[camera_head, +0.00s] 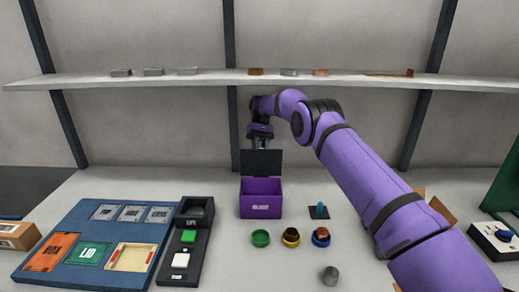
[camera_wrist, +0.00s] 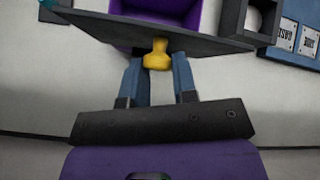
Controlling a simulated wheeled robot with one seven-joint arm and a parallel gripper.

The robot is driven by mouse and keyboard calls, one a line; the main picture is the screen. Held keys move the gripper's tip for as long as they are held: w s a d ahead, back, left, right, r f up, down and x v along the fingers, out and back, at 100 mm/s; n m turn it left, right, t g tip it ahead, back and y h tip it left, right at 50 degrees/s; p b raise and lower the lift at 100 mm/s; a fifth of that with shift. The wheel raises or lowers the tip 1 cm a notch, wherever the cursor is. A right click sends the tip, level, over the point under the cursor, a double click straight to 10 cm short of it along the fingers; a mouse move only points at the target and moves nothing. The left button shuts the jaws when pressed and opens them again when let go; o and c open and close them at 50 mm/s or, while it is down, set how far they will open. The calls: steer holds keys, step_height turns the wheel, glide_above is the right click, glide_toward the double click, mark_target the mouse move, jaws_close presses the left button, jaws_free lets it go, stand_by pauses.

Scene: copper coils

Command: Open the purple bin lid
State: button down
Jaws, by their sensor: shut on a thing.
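The purple bin (camera_head: 260,211) stands in the middle of the table. Its dark lid (camera_head: 262,162) is raised roughly upright along the back edge, and the purple inside of the bin shows. In the wrist view the lid (camera_wrist: 105,22) crosses the top of the picture, with part of the purple bin (camera_wrist: 155,9) beyond it. My gripper (camera_head: 261,144) is behind the lid's top edge, partly hidden by it. In the wrist view my gripper's blue fingers (camera_wrist: 158,65) are on either side of the lid's yellow knob (camera_wrist: 157,54), shut on it.
A black panel with green and white buttons (camera_head: 188,237) and a blue tray board (camera_head: 92,240) lie left of the bin. A shelf (camera_head: 215,79) runs above my gripper.

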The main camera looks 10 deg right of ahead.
steer(key=shift+d+f, duration=0.4)
steer(key=shift+d, duration=0.1)
steer(key=c, duration=0.9)
jaws_free()
steer(key=shift+d, duration=0.15)
steer(key=shift+r, duration=0.1)
steer(key=shift+a+r, duration=0.15)
steer(key=shift+a, duration=0.15)
